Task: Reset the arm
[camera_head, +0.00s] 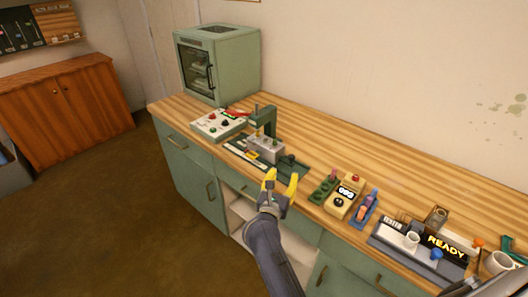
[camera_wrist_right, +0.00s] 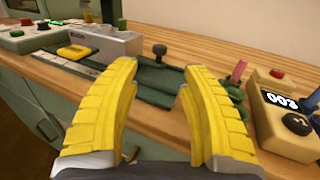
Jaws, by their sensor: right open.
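My right gripper (camera_head: 282,180) has yellow fingers and is open and empty, just in front of the worktop's front edge. In the right wrist view its two fingers (camera_wrist_right: 162,70) stand apart with nothing between them. Beyond them lies a dark green rail base with a black knob (camera_wrist_right: 159,50). A green press (camera_head: 266,124) with a grey block (camera_head: 264,148) stands on the worktop behind the gripper. My left gripper does not show in either view.
Left of the press are a control box with buttons (camera_head: 217,125) and a green oven-like cabinet (camera_head: 218,65). Right of the gripper stand a cream counter box (camera_head: 344,197), a blue holder (camera_head: 366,207) and a grey station reading READY (camera_head: 420,243). Bare worktop (camera_head: 350,150) runs behind.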

